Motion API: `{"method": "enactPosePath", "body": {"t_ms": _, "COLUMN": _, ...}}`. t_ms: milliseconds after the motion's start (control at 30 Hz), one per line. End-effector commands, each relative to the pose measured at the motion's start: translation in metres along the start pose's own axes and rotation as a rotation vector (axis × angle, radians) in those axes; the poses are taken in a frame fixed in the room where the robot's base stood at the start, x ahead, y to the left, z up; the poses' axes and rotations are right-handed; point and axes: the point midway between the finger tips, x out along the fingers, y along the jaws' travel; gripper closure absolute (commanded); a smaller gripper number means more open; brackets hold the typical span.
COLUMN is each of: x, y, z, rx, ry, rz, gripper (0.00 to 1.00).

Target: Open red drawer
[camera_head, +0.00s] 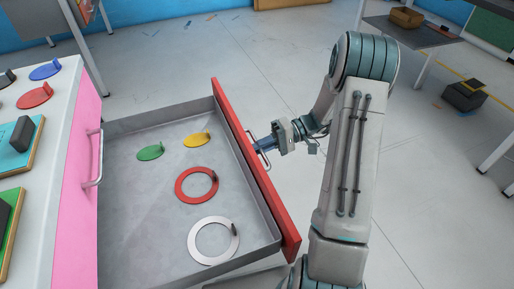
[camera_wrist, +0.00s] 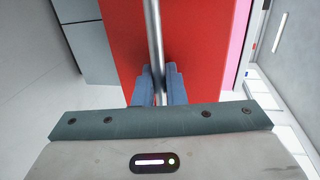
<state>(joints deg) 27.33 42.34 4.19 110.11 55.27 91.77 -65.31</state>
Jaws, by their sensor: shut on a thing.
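The red drawer (camera_head: 255,165) stands pulled well out from the cabinet in the head view, with its grey inside showing. Its red front fills the middle of the wrist view (camera_wrist: 205,50). The drawer's metal handle (camera_wrist: 153,35) runs up and down between my fingers in the wrist view. My gripper (camera_head: 264,146) is at the handle on the outer side of the red front. In the wrist view my gripper (camera_wrist: 157,88) is shut on the handle, with a blue finger on each side of it.
Inside the drawer lie a green disc (camera_head: 150,153), a yellow disc (camera_head: 197,140), a red ring (camera_head: 180,193) and a white ring (camera_head: 193,243). A pink drawer front (camera_head: 82,150) with a handle is on the cabinet at left. Open floor (camera_head: 250,50) lies beyond the drawer.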

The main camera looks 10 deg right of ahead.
Motion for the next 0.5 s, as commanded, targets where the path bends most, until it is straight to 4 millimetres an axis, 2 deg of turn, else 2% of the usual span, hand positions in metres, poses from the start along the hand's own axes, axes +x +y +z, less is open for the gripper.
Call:
{"method": "enactPosePath", "body": {"t_ms": 467, "x": -0.0018, "y": -0.0007, "z": -0.002, "rx": -0.005, "ry": -0.008, "rz": -0.001, "gripper": 1.0}}
{"method": "enactPosePath", "body": {"t_ms": 500, "x": -0.0019, "y": -0.0007, "z": -0.002, "rx": -0.005, "ry": -0.007, "rz": -0.001, "gripper": 0.87}}
